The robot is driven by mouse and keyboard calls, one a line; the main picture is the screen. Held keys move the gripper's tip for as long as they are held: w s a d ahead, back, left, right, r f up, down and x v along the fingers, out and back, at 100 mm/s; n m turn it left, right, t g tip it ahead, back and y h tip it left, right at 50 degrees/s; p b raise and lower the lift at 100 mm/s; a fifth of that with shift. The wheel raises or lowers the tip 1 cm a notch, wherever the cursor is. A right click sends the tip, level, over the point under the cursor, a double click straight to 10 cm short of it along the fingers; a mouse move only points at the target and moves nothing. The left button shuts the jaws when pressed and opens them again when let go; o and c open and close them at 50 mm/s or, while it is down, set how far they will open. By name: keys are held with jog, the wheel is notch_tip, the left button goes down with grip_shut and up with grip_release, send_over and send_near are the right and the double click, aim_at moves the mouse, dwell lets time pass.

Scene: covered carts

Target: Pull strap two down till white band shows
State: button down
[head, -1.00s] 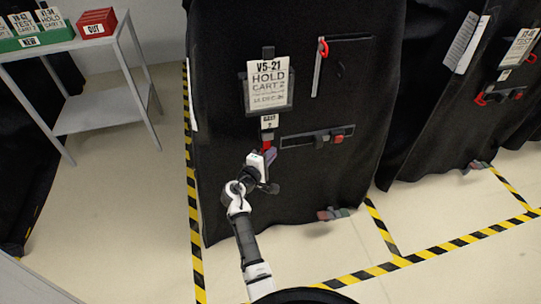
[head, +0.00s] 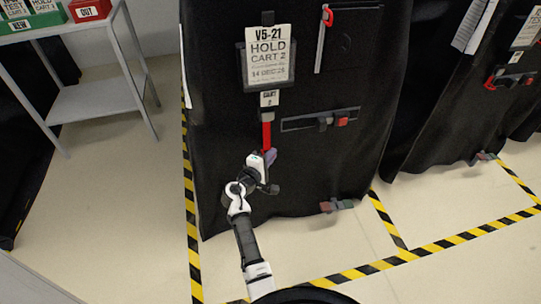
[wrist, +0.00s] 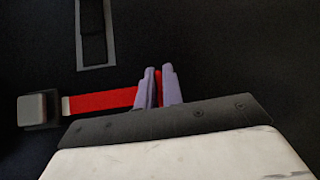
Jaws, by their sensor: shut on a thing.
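The red strap (head: 267,135) hangs straight down from below a small white tag (head: 269,98) on the black-covered cart marked HOLD CART 2. In the wrist view the red strap (wrist: 105,100) runs from a dark grey buckle (wrist: 37,109) on the left to my fingers. A narrow pale band (wrist: 66,106) shows at the strap's buckle end. My gripper (head: 268,160) is at the strap's lower part, and its purple fingers (wrist: 160,87) are shut on it. The strap's lower end is hidden by the gripper.
A dark horizontal strap with a red buckle (head: 342,121) crosses the cover to the right. Another red-ended strap (head: 327,17) is above. A grey shelf (head: 95,98) stands at left. Yellow-black floor tape (head: 191,220) runs beside the cart. A second covered cart (head: 450,110) is at right.

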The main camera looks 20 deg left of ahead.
notch_tip(320, 180, down, 2)
jog(key=shift+f, duration=0.1)
jog(key=c, duration=1.5)
grip_release()
jog(key=shift+c, duration=0.2)
jog(key=shift+s, duration=0.1)
jog(key=v, duration=1.3)
jog(key=shift+s+b, duration=0.35)
jog(key=shift+b, duration=0.1)
jog(key=shift+a, duration=0.2)
